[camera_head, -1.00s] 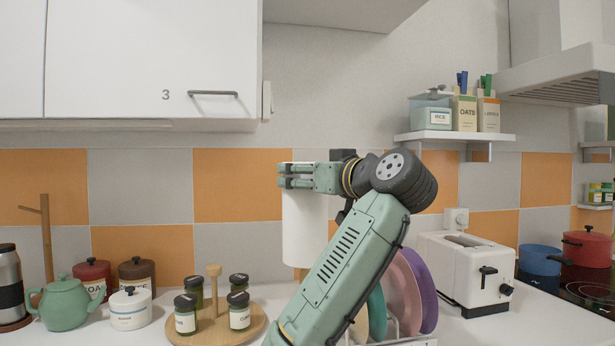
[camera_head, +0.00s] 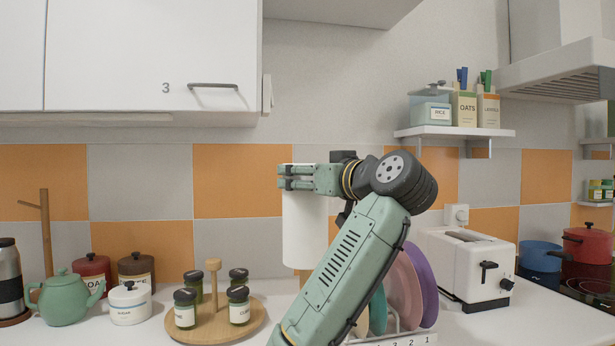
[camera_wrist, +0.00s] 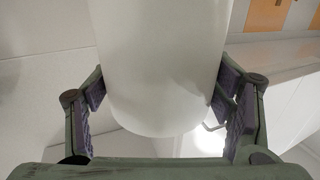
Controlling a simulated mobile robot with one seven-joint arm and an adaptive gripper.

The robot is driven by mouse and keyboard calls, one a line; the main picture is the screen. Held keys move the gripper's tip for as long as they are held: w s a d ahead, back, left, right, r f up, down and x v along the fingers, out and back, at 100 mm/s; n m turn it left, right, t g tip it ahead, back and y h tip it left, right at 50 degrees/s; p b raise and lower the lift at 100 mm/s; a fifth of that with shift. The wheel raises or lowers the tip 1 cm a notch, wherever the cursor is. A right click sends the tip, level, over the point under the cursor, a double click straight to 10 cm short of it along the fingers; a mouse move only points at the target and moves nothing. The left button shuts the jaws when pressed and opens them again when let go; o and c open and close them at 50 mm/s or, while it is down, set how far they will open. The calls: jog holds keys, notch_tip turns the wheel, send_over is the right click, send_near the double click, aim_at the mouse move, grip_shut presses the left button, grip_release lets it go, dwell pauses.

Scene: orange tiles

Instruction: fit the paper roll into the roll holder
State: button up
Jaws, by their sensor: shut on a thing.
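The white paper roll (camera_head: 303,230) stands upright in the head view, in front of the tiled wall. My gripper (camera_head: 298,178) comes from the right and is shut around the roll near its top end. In the wrist view the roll (camera_wrist: 158,65) fills the middle, with a finger pad against each side. A small white bracket-like piece (camera_head: 268,95) is on the right side of the wall cabinet, above and left of the roll. I cannot tell whether it is the roll holder, and no other holder is clear. My arm hides part of the counter.
The white wall cabinet (camera_head: 150,55) hangs at upper left. Spice jars stand on a round wooden tray (camera_head: 255,325) below the roll. A rack with plates (camera_head: 405,290) and a toaster (camera_head: 468,268) stand at right. A shelf (camera_head: 455,133) holds containers. Space beside the roll's left is clear.

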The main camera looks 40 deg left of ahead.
notch_tip(320, 180, down, 19)
jog(key=b, duration=1.5)
dwell(5.3)
jog(key=o, duration=1.7)
